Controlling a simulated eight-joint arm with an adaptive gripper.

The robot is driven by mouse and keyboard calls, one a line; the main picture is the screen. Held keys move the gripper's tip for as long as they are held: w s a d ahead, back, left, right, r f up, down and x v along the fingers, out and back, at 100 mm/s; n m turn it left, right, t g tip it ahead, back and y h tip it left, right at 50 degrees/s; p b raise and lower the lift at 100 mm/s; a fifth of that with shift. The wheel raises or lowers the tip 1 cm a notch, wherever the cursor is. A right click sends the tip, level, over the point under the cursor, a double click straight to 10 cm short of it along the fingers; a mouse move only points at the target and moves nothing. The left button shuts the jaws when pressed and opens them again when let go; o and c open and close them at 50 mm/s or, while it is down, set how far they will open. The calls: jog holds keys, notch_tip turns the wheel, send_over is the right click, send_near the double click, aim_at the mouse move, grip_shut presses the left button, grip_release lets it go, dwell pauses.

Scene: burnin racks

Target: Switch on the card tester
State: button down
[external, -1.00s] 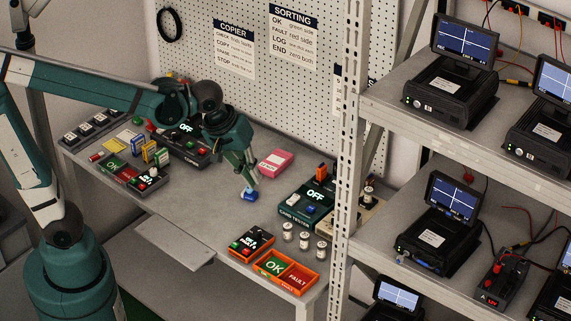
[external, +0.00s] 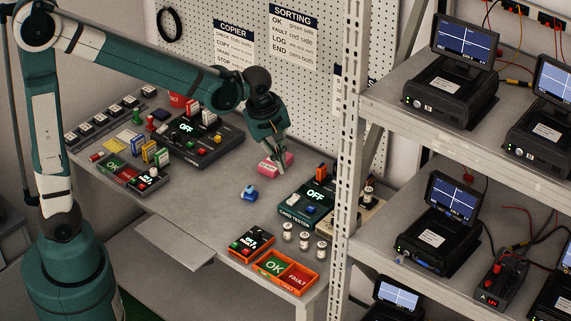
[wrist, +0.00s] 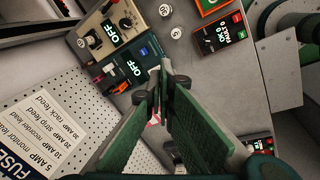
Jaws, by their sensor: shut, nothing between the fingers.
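The card tester (external: 290,213) is a dark green box at the right of the bench. Its display reads OFF, and an orange piece and small coloured controls are on its top. It also shows in the wrist view (wrist: 146,50), left of the fingers, with OFF lit. My gripper (external: 281,171) is shut and empty, above the bench just behind and left of the tester, over the pink block. In the wrist view its fingertips (wrist: 160,74) are together beside the tester's edge. I cannot tell their exact height above the bench.
A pink block (external: 268,166) lies below my gripper and a blue piece (external: 249,193) lies left of the tester. Several white cylinders (external: 304,241) stand in front of it. An orange OK/FAULT tray (external: 262,268) is at the front edge. A metal rack post (external: 347,150) rises on the right.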

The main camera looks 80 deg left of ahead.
aim_at(295, 198)
jog(key=w+a+f+n, duration=0.2)
jog(key=a+f+n, duration=0.1)
jog(key=a, duration=0.1)
jog(key=w+a+f+n+g+p, duration=0.1)
jog(key=w+a+f+n, duration=0.1)
jog(key=a, duration=0.3)
jog(key=shift+f+n+p, duration=0.3)
jog(key=shift+f+n, duration=0.3)
jog(key=shift+w+f, duration=0.1)
jog(key=shift+w+a+f, duration=0.2)
jog(key=shift+f, duration=2.05)
jog(key=shift+w+a+f, duration=0.25)
jog(key=shift+f, duration=2.05)
jog(key=shift+w+a+f, duration=0.2)
jog(key=shift+f, duration=2.05)
jog(key=shift+w+a+f+g+h+b, duration=0.25)
jog(key=shift+f+g+h+b, duration=0.25)
jog(key=shift+b, duration=0.3)
jog(key=shift+s+d+r, duration=0.1)
jog(key=shift+d+r, duration=0.05)
jog(key=shift+s+d, duration=0.15)
